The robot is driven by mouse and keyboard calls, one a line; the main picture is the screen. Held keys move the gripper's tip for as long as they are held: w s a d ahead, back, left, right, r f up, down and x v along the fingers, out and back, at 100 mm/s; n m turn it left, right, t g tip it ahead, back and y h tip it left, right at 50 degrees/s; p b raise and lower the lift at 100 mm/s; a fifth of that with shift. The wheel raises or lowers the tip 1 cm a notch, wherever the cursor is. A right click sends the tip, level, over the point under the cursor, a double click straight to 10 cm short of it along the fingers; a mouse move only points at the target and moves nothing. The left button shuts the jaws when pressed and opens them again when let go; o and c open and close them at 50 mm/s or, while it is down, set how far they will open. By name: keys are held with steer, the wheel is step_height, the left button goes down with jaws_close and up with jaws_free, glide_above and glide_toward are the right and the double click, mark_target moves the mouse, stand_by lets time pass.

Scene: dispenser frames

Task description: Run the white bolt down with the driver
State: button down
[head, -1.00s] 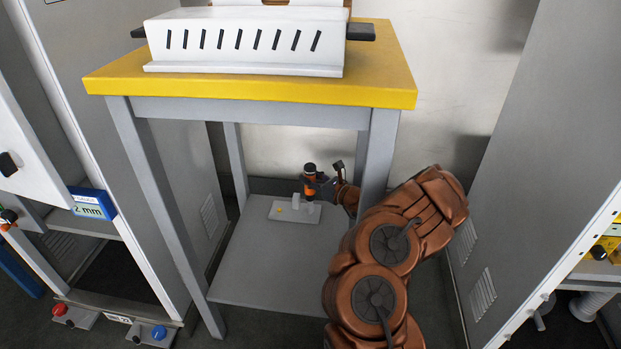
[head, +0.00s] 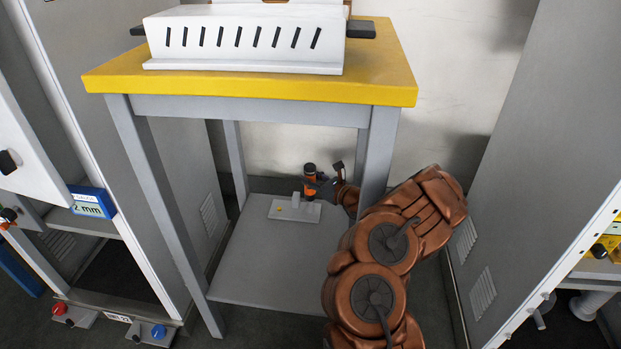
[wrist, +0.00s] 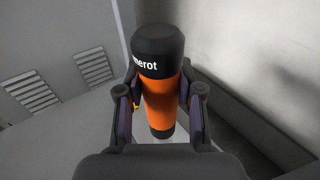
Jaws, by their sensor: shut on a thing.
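The driver (head: 310,185) is an orange cylinder with black ends. It stands upright at the right part of a grey plate (head: 280,216) on the table's low shelf. My gripper (head: 323,188) is shut on the driver from the right. In the wrist view my gripper (wrist: 160,108) has one finger on each side of the driver's orange body (wrist: 160,95), and its black top faces the camera. A pale block (head: 296,199) and a small yellow spot (head: 279,210) show on the plate. The white bolt cannot be made out; the driver's lower end and my gripper hide what is under it.
The yellow tabletop (head: 250,88) lies above the shelf, with a white slotted box (head: 245,45) on it. The table's right front leg (head: 378,155) is close to my arm. Grey cabinets stand on both sides. The shelf's front part (head: 265,270) is bare.

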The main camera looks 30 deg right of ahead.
mark_target(314, 171)
steer(key=shift+f+b, duration=0.4)
steer(key=shift+f, duration=0.3)
stand_by(2.0)
steer(key=shift+r, duration=0.15)
steer(key=shift+r+p, duration=1.3)
steer(key=shift+r, duration=1.1)
